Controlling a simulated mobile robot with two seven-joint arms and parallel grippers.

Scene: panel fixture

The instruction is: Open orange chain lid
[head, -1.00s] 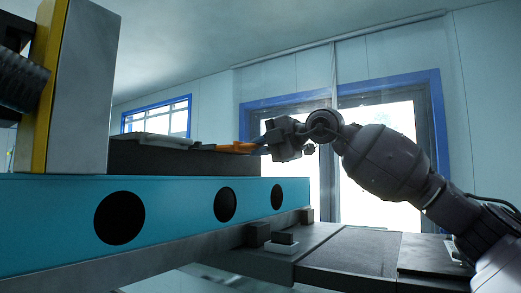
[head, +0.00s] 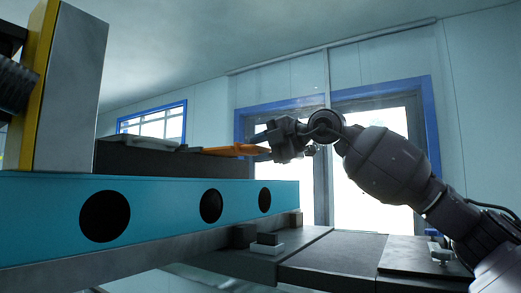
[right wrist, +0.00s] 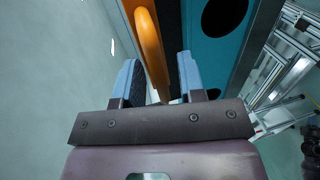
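The orange lid (head: 238,150) shows edge-on at the right end of the dark block on top of the turquoise panel fixture. My right gripper (head: 268,142) is at the lid's right end in the head view. In the right wrist view, the orange lid (right wrist: 150,45) runs down from the top edge, with a rounded orange bar along it. My right gripper (right wrist: 160,80) has its two blue-grey fingers well apart, one on each side of the bar's lower end. Gaps show beside the bar, so it is not clamped. No chain can be made out. My left gripper is not in view.
The turquoise panel (head: 150,215) with round dark holes fills the left. A grey and yellow upright (head: 70,90) stands on it. A dark bench (head: 335,255) with small blocks lies below my right arm. Metal framing (right wrist: 285,70) shows at right in the wrist view.

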